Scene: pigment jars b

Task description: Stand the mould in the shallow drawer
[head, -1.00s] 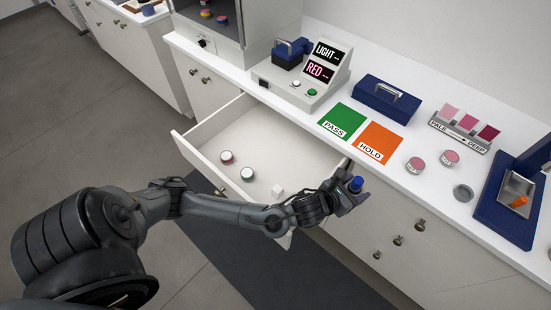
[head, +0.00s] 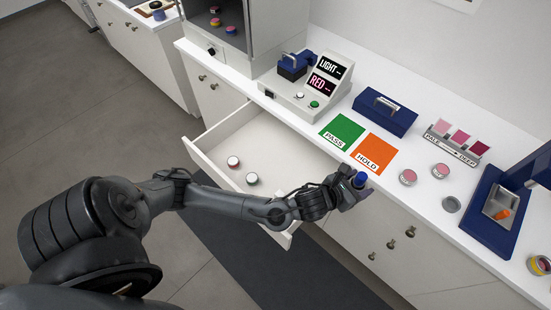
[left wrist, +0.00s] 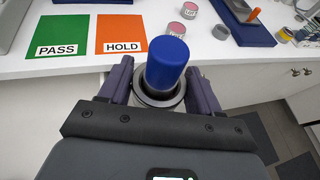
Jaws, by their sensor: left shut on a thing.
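My left gripper (head: 347,191) is shut on the mould, a blue-topped cylinder (head: 361,179) with a grey metal collar. In the left wrist view the mould (left wrist: 167,62) stands upright between the two fingers (left wrist: 160,88). The gripper is at the counter's front edge, near the right side of the open drawer, below the orange HOLD card. The shallow drawer (head: 216,136) is pulled out; my forearm hides its front right part. My right gripper is not in view.
On the counter are the PASS card (head: 342,130), HOLD card (head: 375,150), pink-topped jars (head: 408,177), a grey cup (head: 451,204) and a blue press stand (head: 487,225).

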